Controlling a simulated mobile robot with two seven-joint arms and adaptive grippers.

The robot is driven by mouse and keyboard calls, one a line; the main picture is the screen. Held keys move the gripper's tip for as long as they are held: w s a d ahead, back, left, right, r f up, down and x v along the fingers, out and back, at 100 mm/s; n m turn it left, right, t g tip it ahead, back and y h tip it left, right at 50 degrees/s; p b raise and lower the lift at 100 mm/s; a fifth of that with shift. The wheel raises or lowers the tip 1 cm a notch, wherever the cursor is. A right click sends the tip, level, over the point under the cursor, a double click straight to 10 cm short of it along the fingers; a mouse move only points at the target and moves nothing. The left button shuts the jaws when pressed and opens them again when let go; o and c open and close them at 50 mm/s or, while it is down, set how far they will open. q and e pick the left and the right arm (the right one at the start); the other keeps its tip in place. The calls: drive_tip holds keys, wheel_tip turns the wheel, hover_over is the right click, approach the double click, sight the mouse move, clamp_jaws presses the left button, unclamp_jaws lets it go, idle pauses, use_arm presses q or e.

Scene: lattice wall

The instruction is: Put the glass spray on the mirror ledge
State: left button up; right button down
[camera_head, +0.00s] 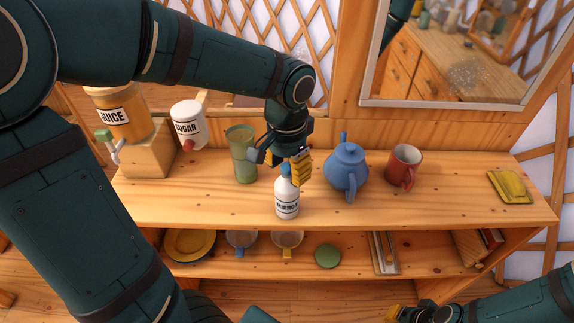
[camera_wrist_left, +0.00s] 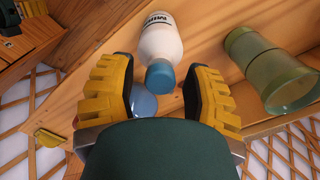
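The glass spray (camera_head: 287,199) is a white bottle with a blue cap and a dark label. It stands upright on the wooden shelf top near its front edge. My left gripper (camera_head: 287,172) is at the bottle's cap, its yellow fingers partly hiding it. In the left wrist view the bottle (camera_wrist_left: 161,45) shows with its cap between the two spread fingertips, with gaps visible on both sides. The mirror (camera_head: 450,50) hangs at the upper right; its lower frame edge (camera_head: 440,104) is bare. My right gripper (camera_head: 397,313) is at the bottom edge, partly cut off.
A green glass (camera_head: 242,155) stands left of the bottle. A blue teapot (camera_head: 346,168) and a red mug (camera_head: 403,167) stand to its right. A yellow sponge (camera_head: 511,187) lies at the right end. Juice dispenser (camera_head: 118,115) and sugar jar (camera_head: 188,125) are at left.

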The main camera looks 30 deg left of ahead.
use_arm(q)
drive_tip(key=shift+r, duration=0.55)
wheel_tip(320, 180, up, 11)
drive_tip(key=p, duration=0.3)
drive_tip(key=shift+r, duration=0.1)
